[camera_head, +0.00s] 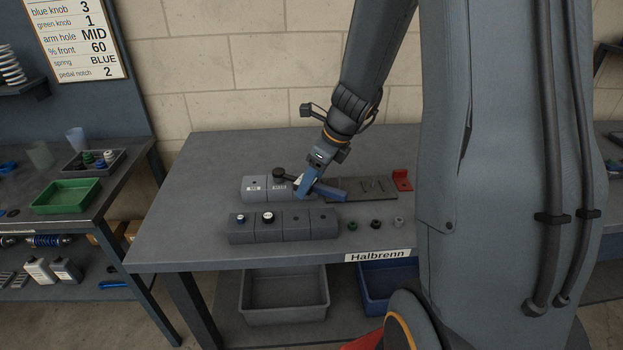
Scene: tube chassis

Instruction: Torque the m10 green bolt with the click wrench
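My gripper (307,190) is over the back of the bench and looks shut around the middle of the click wrench; its fingertips are too small to see clearly. The click wrench has a blue handle (329,191) pointing right and a dark round head (280,174) at the left. The head is over or beside a grey block (278,190) with a white label too small to read surely. I cannot make out a green bolt under the head. A small dark green piece (352,225) stands on the bench front; I cannot tell whether it is a bolt or a socket.
A front row of grey blocks (296,228) holds a blue-topped and a white-topped piece. A dark piece (376,224) and a grey one (398,221) stand to its right. A dark plate (372,188) and a red bracket (402,180) lie behind. The bench's left side (185,215) is clear.

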